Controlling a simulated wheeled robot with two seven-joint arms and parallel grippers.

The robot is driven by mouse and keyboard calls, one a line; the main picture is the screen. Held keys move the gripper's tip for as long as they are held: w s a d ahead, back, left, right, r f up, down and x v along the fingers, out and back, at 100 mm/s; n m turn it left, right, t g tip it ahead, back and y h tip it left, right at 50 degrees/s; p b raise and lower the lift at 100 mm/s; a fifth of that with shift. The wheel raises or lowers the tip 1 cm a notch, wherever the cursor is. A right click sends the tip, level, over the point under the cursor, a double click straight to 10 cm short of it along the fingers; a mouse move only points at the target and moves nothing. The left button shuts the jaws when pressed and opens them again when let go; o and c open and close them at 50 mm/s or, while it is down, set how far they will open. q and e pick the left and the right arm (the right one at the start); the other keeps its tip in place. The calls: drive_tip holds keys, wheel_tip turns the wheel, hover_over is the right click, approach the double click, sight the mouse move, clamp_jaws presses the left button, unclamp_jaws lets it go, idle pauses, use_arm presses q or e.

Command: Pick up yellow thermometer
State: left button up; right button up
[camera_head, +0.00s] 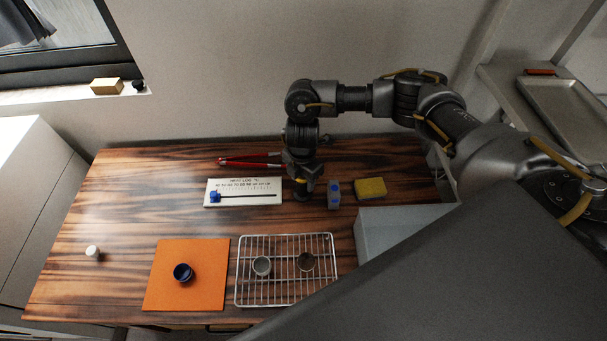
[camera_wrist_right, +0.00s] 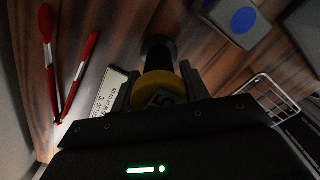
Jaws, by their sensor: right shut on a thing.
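In the head view my right gripper (camera_head: 303,196) points down over the back middle of the wooden table, just right of the white scale board (camera_head: 240,201). A bit of yellow shows at its jaws there; the rest of the thermometer is hard to make out. I cannot tell whether it touches the table. My left gripper is not in view.
Red tongs (camera_head: 245,161) lie behind the board. A blue-dotted grey block (camera_head: 334,196) and a yellow sponge (camera_head: 370,188) sit close to the right. A wire rack (camera_head: 287,236) with two small cups and an orange mat (camera_head: 165,292) with a dark blue cup lie in front.

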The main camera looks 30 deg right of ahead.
drive_tip(key=shift+r+p, duration=0.3)
drive_tip(key=shift+r, duration=4.7)
drive_tip(key=shift+s+a+f+m, duration=0.1)
drive_tip(key=shift+s+f+m, duration=0.15)
drive_tip(key=shift+m, duration=0.35)
drive_tip(key=shift+s+a+f+m, duration=0.15)
drive_tip(key=shift+s+m, duration=0.2)
drive_tip(key=shift+m, duration=0.25)
drive_tip(key=s+a+f+m, duration=0.1)
drive_tip(key=s+f+m, duration=0.2)
drive_tip(key=s+m, duration=0.4)
drive_tip(key=shift+a+f+m, duration=0.15)
drive_tip(key=shift+f+m, duration=0.15)
drive_tip(key=shift+m, duration=3)
